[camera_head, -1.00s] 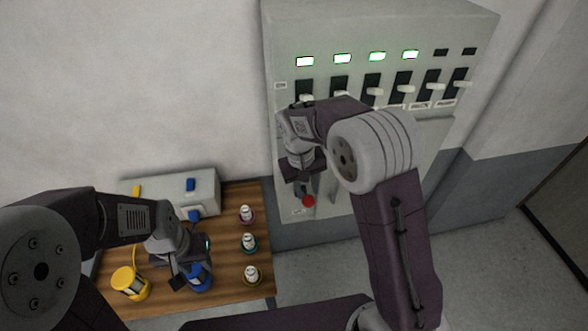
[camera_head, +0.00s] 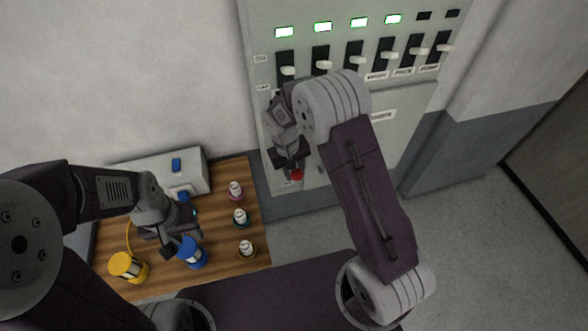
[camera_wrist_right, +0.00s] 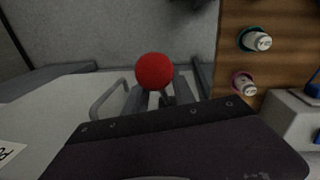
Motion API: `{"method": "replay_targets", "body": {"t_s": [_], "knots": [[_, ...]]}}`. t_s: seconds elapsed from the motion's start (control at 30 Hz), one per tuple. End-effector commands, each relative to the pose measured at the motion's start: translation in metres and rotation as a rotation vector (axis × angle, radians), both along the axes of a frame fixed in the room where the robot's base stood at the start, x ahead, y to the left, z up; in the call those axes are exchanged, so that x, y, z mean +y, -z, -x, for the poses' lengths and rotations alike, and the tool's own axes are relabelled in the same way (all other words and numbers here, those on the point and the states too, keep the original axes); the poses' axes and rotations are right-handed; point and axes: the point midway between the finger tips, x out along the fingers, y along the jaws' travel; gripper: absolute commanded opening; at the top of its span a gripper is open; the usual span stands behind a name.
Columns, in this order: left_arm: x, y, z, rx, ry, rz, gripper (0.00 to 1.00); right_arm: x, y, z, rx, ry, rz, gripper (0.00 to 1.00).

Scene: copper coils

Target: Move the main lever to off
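The main lever shows as a red ball knob (camera_head: 297,175) low on the grey electrical panel (camera_head: 385,135). The knob also shows in the right wrist view (camera_wrist_right: 154,71), just beyond the dark gripper plate, with grey bars either side of its shaft. My right gripper (camera_head: 288,163) is at the knob, pointing down; its fingertips are mostly hidden, and I cannot tell whether it grips the lever. My left gripper (camera_head: 182,238) is open above the wooden table, close to a blue coil (camera_head: 193,253), with no visible hold on it.
The wooden table (camera_head: 215,268) carries a yellow coil (camera_head: 127,266), several small spools along its right side, and a grey box (camera_head: 150,168) with blue parts. Several white-handled switches line the panel, with some green lamps lit above. The floor right of the panel is clear.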

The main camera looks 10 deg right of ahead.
Motion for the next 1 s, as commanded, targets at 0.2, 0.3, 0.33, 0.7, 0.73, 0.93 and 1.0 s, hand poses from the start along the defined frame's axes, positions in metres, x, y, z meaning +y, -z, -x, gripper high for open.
{"method": "replay_targets", "body": {"t_s": [0.2, 0.3, 0.33, 0.7, 0.73, 0.93, 1.0], "knots": [[0.0000, 0.0003, 0.0001, 0.000, 0.000, 0.000, 0.36, 0.0000, 0.0000, -0.0002, -0.001, 0.000, 0.000, 0.14], [0.0000, 0.0003, 0.0001, 0.000, 0.000, 0.000, 0.36, 0.0001, -0.0002, -0.0002, -0.001, 0.000, 0.000, 0.00], [0.0000, 0.0003, 0.0001, 0.000, 0.000, 0.000, 0.36, 0.0001, -0.0002, -0.0003, -0.001, 0.000, 0.000, 0.00], [0.0000, 0.0002, 0.0001, 0.000, 0.000, 0.000, 0.36, 0.0001, -0.0006, -0.0006, -0.002, -0.001, 0.000, 0.00], [0.0000, 0.0002, 0.0001, 0.000, 0.000, 0.000, 0.36, 0.0001, -0.0006, -0.0006, -0.002, -0.001, 0.000, 0.00], [0.0000, 0.0002, 0.0001, 0.000, 0.000, 0.000, 0.36, 0.0002, -0.0008, -0.0009, -0.003, -0.001, 0.000, 0.00], [0.0000, 0.0002, 0.0001, 0.000, 0.000, 0.000, 0.36, 0.0002, -0.0009, -0.0009, -0.003, -0.001, 0.000, 0.00]]}}
